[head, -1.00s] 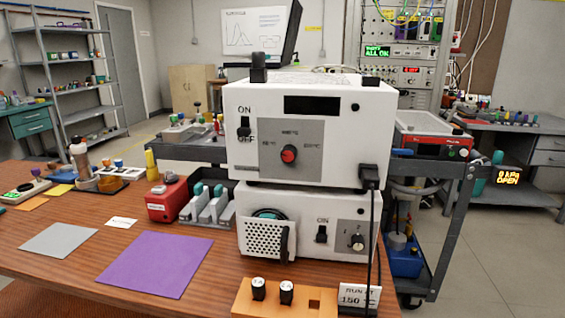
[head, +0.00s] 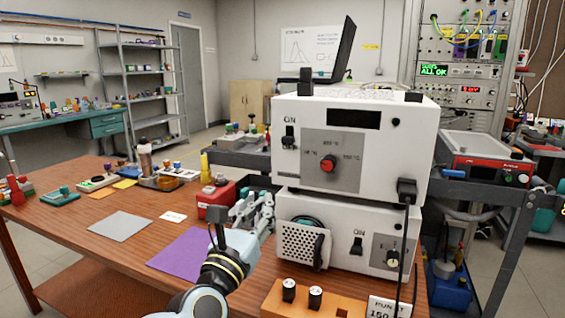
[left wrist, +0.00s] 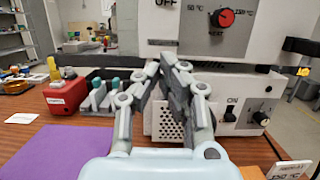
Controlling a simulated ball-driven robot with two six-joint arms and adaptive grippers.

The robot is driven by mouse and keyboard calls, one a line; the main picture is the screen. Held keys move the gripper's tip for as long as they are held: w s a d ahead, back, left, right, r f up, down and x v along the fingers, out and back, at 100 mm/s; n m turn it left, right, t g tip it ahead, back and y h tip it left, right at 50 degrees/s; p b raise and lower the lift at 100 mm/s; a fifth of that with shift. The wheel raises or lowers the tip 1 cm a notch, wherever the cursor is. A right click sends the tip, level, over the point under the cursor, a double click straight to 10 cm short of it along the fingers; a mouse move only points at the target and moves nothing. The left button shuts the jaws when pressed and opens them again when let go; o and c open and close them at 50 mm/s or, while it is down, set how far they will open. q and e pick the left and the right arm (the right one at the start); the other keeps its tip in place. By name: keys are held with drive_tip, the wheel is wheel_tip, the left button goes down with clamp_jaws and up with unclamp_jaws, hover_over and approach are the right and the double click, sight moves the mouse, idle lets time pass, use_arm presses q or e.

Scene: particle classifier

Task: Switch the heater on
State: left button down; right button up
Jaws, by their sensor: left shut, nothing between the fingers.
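The heater (head: 355,175) is the upper white box, with a dark display (head: 354,119) and a red-centred dial (head: 328,164). Its black ON/OFF switch (head: 289,138) is on the left of its front; I cannot surely tell the lever's position. In the left wrist view the heater's lower front (left wrist: 270,58) shows, with the OFF label at the top edge and the switch out of frame. My left gripper (head: 265,203) is shut and empty, below the switch and near the lower box's left front. It also shows in the left wrist view (left wrist: 172,65). My right gripper is out of view.
A black plug and cable (head: 407,190) hang at the right. An orange block (head: 335,303), purple mat (head: 180,255) and red box (head: 214,203) are on the table.

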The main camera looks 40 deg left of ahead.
sight(286, 168)
use_arm(q)
drive_tip(key=shift+w, duration=0.1)
drive_tip(key=p+x, duration=0.2)
drive_tip(key=x, duration=0.8)
drive_tip(key=shift+w+r, duration=0.15)
drive_tip(key=shift+r, duration=0.05)
wheel_tip(286, 168, up, 3)
drive_tip(key=shift+f+p, duration=0.1)
drive_tip(key=shift+p, duration=1.15)
drive_tip(key=shift+s+r+p, duration=0.25)
drive_tip(key=shift+r+p, duration=0.1)
drive_tip(key=shift+r, duration=0.05)
drive_tip(key=shift+r, duration=0.1)
